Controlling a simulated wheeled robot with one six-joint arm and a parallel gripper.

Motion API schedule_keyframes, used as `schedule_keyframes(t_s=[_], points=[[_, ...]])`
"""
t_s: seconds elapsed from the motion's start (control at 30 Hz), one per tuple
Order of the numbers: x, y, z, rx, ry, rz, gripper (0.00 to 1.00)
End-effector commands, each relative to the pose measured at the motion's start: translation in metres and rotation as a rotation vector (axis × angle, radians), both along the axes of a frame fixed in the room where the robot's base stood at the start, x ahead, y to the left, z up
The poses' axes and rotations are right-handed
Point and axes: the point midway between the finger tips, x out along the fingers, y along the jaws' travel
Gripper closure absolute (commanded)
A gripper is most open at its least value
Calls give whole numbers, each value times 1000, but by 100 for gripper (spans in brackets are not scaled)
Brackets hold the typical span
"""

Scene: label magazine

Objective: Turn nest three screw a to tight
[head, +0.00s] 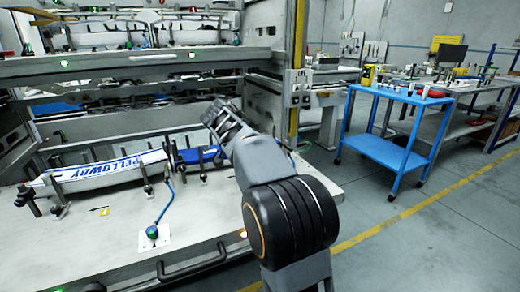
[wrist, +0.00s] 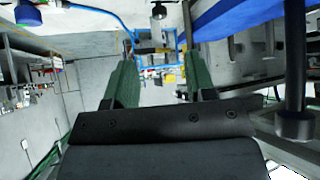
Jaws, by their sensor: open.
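My gripper (wrist: 160,58) is open in the wrist view, its two green fingers apart, with nothing held between them. In the head view, my gripper and wrist are over the right part of the lower shelf and hard to make out. A small dark screw-like post (wrist: 159,11) shows beyond the fingertips, apart from them. A thick dark post (wrist: 293,95) stands close at the right of the wrist view. Several dark clamp posts (head: 148,188) stand around the label pieces in the head view. No nest numbers or screw letters are readable, so I cannot tell which is nest three screw a.
A white label piece reading PELLOWBY (head: 100,175) and a blue piece (head: 205,154) lie on the shelf (head: 90,250). A green-topped button (head: 152,232) has a blue cable. An upper shelf (head: 130,66) overhangs. A blue cart (head: 385,150) stands right.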

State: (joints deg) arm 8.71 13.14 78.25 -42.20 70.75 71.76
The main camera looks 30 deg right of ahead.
Motion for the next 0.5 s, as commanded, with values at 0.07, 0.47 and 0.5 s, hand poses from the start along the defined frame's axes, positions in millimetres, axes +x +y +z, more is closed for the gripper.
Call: schedule_keyframes(t_s=[0.07, 0.47, 0.5], points=[[-2, 8, 9, -1, -1, 2, 50], [-6, 19, 19, -1, -1, 1, 50], [-6, 19, 19, 0, -1, 1, 50]])
